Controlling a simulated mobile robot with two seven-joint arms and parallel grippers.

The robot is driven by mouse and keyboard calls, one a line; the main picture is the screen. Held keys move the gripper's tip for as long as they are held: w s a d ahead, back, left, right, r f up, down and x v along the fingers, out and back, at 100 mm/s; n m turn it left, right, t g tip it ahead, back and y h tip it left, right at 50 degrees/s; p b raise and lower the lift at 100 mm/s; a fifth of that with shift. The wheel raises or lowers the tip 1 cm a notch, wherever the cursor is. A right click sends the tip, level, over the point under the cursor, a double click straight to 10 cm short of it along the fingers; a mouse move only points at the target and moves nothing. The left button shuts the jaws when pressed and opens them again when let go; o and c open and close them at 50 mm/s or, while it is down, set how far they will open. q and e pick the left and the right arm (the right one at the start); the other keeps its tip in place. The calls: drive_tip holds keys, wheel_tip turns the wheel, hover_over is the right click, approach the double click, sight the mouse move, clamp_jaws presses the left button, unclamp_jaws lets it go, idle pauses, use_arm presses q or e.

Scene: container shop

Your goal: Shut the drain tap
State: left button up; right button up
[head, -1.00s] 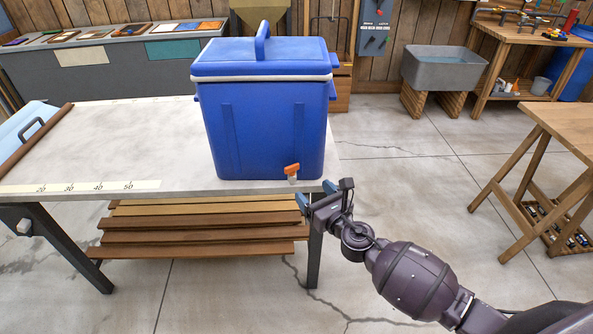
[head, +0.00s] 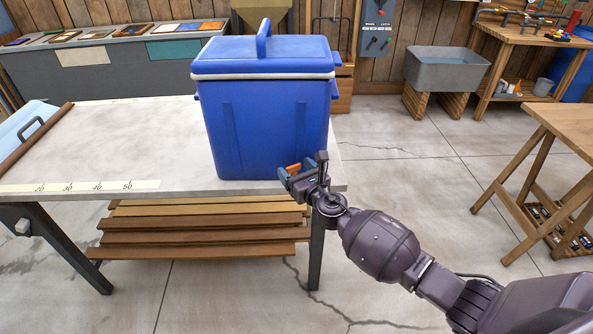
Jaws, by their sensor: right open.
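The blue cooler (head: 265,110) stands on the right end of the white table with its lid shut. The orange lever of its drain tap (head: 293,169) shows low on the cooler's front, near the right corner. My right gripper (head: 291,178) is open at the tap, with its fingers around or just in front of the lever. I cannot tell whether they touch it. The gripper hides the tap's body and spout, so the lever's exact angle is hard to see. My left gripper is not in the picture.
The white table (head: 110,150) has a ruler strip (head: 80,187) along its front edge and free room left of the cooler. Boards (head: 200,225) lie beneath it. A grey sink (head: 445,70) and a wooden bench (head: 565,130) stand to the right, across open floor.

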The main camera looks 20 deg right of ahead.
drive_tip(key=c, duration=0.9)
drive_tip(key=shift+a+r+m+h+p, duration=0.1)
drive_tip(key=shift+m+h+p, duration=0.2)
drive_tip(key=shift+h, duration=0.1)
drive_tip(key=shift+a+m+h+p, duration=0.1)
drive_tip(key=shift+m+h+p, duration=0.2)
drive_tip(key=shift+m+h, duration=0.5)
drive_tip(key=shift+h, duration=0.7)
drive_tip(key=m+h, duration=0.2)
drive_tip(key=h, duration=0.1)
drive_tip(key=shift+a+p, duration=0.2)
drive_tip(key=shift+p, duration=0.15)
drive_tip(key=shift+m+h, duration=0.7)
drive_tip(key=shift+h, duration=0.2)
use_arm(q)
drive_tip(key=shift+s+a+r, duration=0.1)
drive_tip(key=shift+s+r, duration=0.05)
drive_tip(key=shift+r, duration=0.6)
use_arm(e)
drive_tip(key=shift+g+h, duration=0.3)
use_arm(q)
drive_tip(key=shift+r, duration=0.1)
use_arm(e)
drive_tip(key=shift+m, duration=0.3)
